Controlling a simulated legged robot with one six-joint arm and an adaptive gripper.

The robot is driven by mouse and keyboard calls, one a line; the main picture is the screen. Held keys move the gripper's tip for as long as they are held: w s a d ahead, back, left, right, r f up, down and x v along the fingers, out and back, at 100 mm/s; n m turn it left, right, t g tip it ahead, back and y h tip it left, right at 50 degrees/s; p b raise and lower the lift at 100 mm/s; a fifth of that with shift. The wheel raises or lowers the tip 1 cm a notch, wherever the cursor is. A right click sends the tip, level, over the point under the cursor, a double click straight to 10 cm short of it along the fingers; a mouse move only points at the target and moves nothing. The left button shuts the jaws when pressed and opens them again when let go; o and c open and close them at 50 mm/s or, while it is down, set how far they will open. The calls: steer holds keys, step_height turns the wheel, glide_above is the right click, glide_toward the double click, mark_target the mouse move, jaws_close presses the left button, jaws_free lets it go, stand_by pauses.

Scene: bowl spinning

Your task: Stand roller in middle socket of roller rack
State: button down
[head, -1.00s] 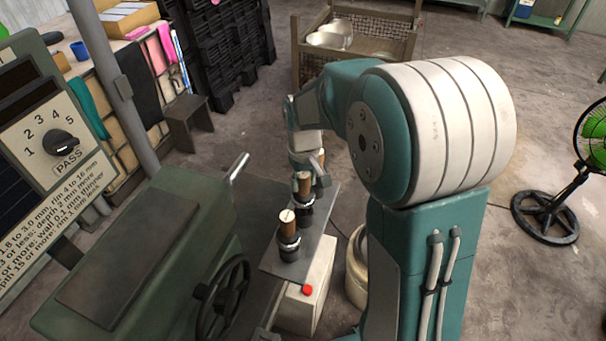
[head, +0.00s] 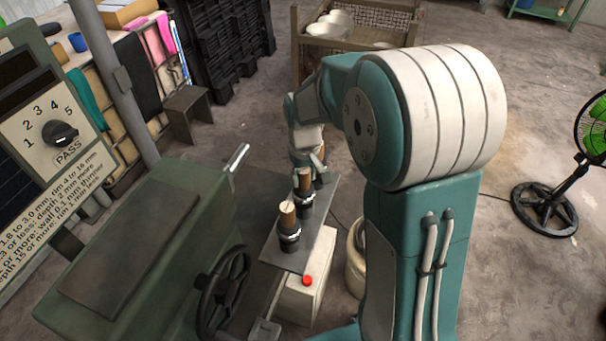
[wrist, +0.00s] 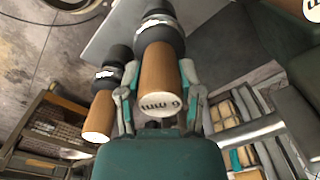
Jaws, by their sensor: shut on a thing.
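A roller (wrist: 158,78) with a brown wooden handle and a black lower part stands between the two fingers of my gripper (wrist: 157,103) in the wrist view. My gripper is shut on it. In the head view this roller (head: 303,182) is upright over the middle of the rack plate (head: 288,262), with my gripper (head: 316,172) at its far side. Its foot is at a dark socket; I cannot tell how deep it sits. A nearer roller (head: 287,214) stands in front of it. Another roller (wrist: 99,116) stands to its left in the wrist view, mostly hidden in the head view.
A green machine with a handwheel (head: 222,293) stands left of the rack. A white box with a red button (head: 307,280) is below the plate. A crate with bowls (head: 352,45) is behind. A fan (head: 548,208) stands right on open floor.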

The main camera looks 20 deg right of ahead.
steer(key=shift+f, duration=0.1)
steer(key=shift+c, duration=0.9)
jaws_free()
step_height(320, 180, up, 12)
steer(key=shift+f, duration=0.1)
steer(key=s+r+m+t, duration=0.2)
steer(key=s+r+t, duration=0.2)
steer(key=s, duration=1.7)
steer(key=shift+m+t, duration=0.3)
steer(key=shift+t, duration=0.5)
